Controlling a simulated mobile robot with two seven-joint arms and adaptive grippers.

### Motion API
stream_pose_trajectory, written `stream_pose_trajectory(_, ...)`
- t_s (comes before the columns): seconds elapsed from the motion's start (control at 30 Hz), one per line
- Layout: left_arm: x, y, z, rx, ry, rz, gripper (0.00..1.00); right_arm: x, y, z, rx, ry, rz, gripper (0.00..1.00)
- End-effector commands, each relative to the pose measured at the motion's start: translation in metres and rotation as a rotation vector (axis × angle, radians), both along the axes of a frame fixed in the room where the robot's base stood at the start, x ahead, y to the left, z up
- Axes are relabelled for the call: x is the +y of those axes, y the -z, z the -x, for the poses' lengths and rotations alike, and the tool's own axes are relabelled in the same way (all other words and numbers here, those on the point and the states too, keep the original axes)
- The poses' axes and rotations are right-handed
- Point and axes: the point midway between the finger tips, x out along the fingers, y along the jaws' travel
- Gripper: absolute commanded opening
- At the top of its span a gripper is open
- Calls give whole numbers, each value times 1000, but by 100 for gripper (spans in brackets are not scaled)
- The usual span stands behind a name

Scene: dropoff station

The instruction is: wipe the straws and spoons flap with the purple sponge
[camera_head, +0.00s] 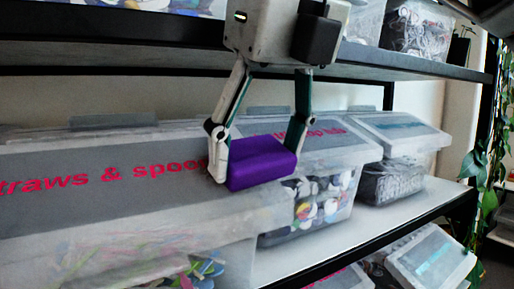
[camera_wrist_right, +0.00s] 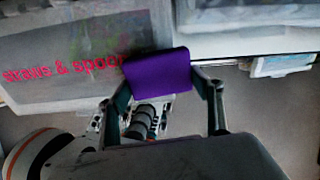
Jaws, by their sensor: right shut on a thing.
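The purple sponge (camera_head: 262,163) is held between the fingers of my right gripper (camera_head: 258,150), which comes down from above. The sponge also shows in the right wrist view (camera_wrist_right: 157,73). The straws and spoons flap (camera_head: 100,205) is the grey lid with pink lettering on the large clear bin at the left. The sponge is at the right end of the lettering and hides its last letters; I cannot tell whether it touches the flap. The flap also shows in the right wrist view (camera_wrist_right: 50,45). My left gripper does not show.
A second clear bin (camera_head: 335,195) with a pink-lettered lid stands right behind the sponge. A smaller bin (camera_head: 400,135) stands farther right. Bare white shelf (camera_head: 350,230) lies in front of the bins. Plants hang at the right.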

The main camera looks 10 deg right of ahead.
Motion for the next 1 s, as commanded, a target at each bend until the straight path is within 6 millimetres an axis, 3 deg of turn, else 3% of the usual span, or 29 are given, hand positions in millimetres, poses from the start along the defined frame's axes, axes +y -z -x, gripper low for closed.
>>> stream_pose_trajectory(1.0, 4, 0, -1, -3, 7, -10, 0, 65, 1, 21, -1, -5, 1, 48)
